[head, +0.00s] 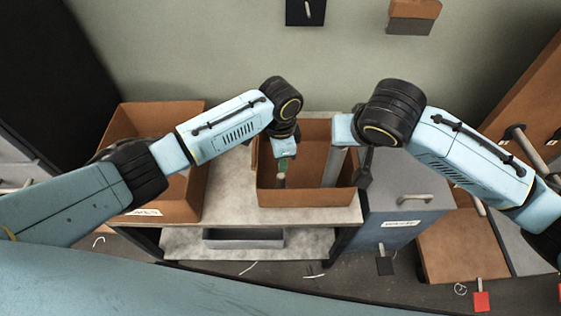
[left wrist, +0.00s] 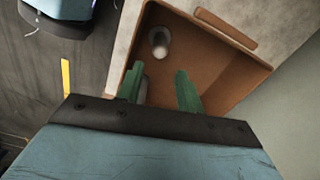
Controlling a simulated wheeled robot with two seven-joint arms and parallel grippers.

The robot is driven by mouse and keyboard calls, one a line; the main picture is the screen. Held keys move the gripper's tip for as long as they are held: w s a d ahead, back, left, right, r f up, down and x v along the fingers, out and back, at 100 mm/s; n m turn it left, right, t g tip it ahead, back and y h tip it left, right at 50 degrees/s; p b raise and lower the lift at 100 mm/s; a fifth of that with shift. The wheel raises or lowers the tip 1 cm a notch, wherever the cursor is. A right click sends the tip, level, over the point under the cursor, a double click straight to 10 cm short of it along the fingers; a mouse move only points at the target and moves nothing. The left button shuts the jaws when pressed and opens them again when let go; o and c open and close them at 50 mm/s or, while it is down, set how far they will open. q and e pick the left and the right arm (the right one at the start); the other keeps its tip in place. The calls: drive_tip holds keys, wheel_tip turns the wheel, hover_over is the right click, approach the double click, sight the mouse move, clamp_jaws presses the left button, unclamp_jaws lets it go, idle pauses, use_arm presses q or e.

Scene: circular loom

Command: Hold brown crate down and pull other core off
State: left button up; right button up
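The brown crate (head: 307,196) stands on the grey table, open at the top. One core (head: 281,181) shows small inside it at the left, below my left gripper. A taller grey cylinder, apparently a core (head: 334,167), stands inside near the right wall. In the left wrist view the crate (left wrist: 232,72) holds an upright pale core (left wrist: 158,42), and a grey piece lies partly hidden behind a finger. My left gripper (left wrist: 157,88) points into the crate, its green fingers apart with nothing clearly between them. My right gripper (head: 346,131) is over the crate's right side; its fingertips are hidden.
Another brown crate (head: 165,200) stands at the left of the table. A grey tray (head: 243,238) lies on the lower shelf. A blue-grey cabinet (head: 400,215) with a handle stands close at the right. A brown box (head: 460,245) is further right.

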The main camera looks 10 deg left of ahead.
sight(280, 182)
use_arm(q)
wheel_tip(280, 182, down, 13)
drive_tip(key=shift+f, duration=0.1)
idle(0.5)
clamp_jaws()
